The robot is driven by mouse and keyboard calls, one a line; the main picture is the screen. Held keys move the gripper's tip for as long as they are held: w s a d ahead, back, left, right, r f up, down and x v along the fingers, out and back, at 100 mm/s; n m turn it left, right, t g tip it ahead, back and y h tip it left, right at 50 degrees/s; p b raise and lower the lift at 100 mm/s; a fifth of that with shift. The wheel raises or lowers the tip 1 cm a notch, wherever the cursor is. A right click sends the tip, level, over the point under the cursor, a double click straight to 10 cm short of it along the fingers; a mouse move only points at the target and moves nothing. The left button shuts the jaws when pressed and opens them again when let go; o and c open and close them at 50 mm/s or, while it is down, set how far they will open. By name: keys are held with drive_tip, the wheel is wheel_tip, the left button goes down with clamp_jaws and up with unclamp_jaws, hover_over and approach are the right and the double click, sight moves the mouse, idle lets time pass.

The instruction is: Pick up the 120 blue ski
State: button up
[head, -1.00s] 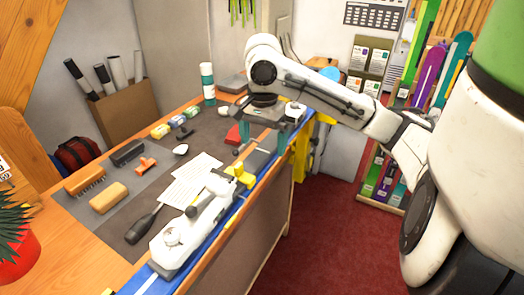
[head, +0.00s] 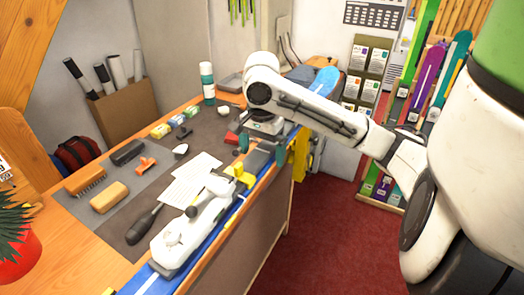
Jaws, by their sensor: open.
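The blue ski (head: 325,81) lies lengthwise along the bench's front edge, its rounded tip raised at the far end. The fingers appear to be on either side of the ski. My forearm hides part of the ski behind the gripper, and I cannot tell whether the fingers touch it.
A spray can (head: 207,82) stands at the back. A yellow cloth (head: 300,157) hangs off the front edge. Red floor lies clear in front.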

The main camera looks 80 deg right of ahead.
drive_tip(key=shift+c, duration=0.2)
clamp_jaws()
idle(0.9)
